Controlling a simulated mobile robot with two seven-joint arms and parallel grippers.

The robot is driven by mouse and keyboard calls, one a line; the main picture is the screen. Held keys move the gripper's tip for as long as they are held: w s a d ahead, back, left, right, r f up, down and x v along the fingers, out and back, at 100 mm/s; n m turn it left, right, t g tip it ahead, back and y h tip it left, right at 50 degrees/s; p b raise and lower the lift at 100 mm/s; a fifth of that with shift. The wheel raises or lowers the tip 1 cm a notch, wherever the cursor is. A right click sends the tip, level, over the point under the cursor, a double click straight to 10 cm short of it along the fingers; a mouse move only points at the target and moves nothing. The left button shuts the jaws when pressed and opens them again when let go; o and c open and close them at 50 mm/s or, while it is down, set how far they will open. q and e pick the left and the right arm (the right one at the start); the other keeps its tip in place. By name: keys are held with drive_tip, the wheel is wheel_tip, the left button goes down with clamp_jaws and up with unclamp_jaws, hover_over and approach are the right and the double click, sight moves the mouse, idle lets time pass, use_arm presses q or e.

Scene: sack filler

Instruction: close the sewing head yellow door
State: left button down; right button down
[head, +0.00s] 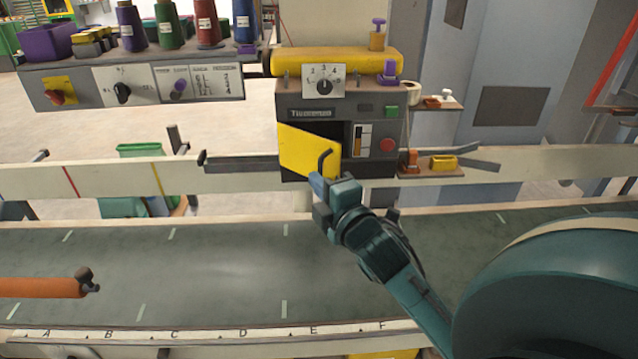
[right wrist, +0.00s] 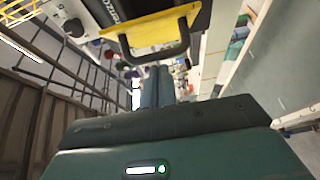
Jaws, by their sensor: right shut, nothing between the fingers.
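The sewing head (head: 293,104) is a dark grey box with a yellow top, standing behind the belt. Its yellow door (head: 300,147) is swung partly open at the lower left of its front, and a dark opening shows at its right. A dark bar handle (head: 326,160) sits near the door's right edge. The door (right wrist: 165,27) and handle (right wrist: 157,50) also show at the top of the right wrist view. My right gripper (head: 317,184) is shut and empty, its fingertips just below the handle; I cannot tell whether they touch. My left gripper is not in view.
A dark conveyor belt (head: 230,262) runs across the front, with an orange roller (head: 40,288) at left. A pale rail (head: 110,180) passes beside the sewing head. A control panel (head: 145,86) with thread cones stands at upper left. A small shelf (head: 432,170) juts out at right.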

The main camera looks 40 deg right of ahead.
sight(339, 168)
drive_tip(key=shift+d, duration=0.1)
drive_tip(key=shift+w+d+n+y+p, duration=0.2)
drive_tip(key=shift+d+n+y+p, duration=0.45)
drive_tip(key=shift+d+y, duration=0.7)
drive_tip(key=shift+w+d+n+y+p, duration=0.15)
drive_tip(key=shift+d+n+y+p, duration=0.5)
drive_tip(key=shift+d, duration=1.1)
drive_tip(key=w+d+n+g+y+b, duration=0.1)
drive_tip(key=w+d+n+y, duration=0.1)
drive_tip(key=d+n+y, duration=0.1)
drive_tip(key=d+y, duration=0.1)
drive_tip(key=d, duration=0.1)
drive_tip(key=shift+w+d+y, duration=0.3)
drive_tip(key=shift+w+d, duration=0.05)
drive_tip(key=shift+d+r, duration=0.15)
drive_tip(key=shift+d, duration=0.05)
